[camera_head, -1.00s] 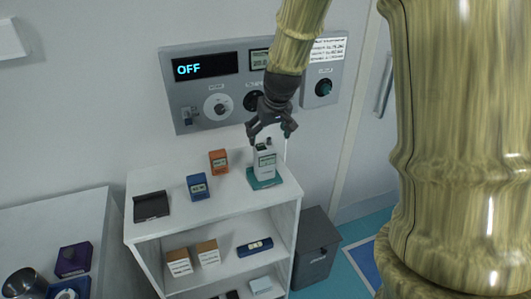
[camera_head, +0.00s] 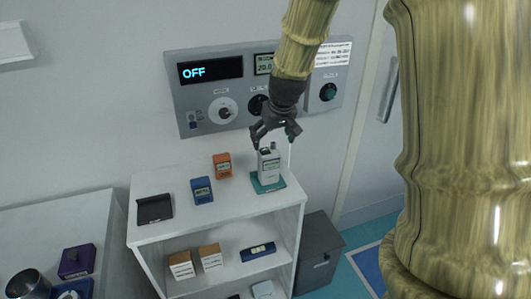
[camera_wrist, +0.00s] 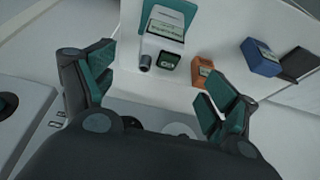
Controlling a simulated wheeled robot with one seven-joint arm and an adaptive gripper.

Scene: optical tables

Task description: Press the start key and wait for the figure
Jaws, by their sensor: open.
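A white handheld meter (camera_head: 270,165) with a small greenish screen stands upright on a teal base (camera_head: 268,188) at the right end of the shelf top. It also shows in the wrist view (camera_wrist: 166,27), with a dark round knob and a dark key-like block on its near end. My gripper (camera_head: 277,139) is open and empty just above the meter, its fingers pointing down. In the wrist view my gripper (camera_wrist: 156,80) has its fingers spread wide, with the meter beyond them. No start key label is readable. A wall panel (camera_head: 222,135) has a display (camera_head: 211,70) reading "OFF".
An orange box (camera_head: 222,166), a blue box (camera_head: 202,190) and a black tray (camera_head: 155,208) stand left of the meter on the white shelf unit (camera_head: 225,212). A grey bin (camera_head: 319,255) stands on the floor to its right. The front shelf top is clear.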

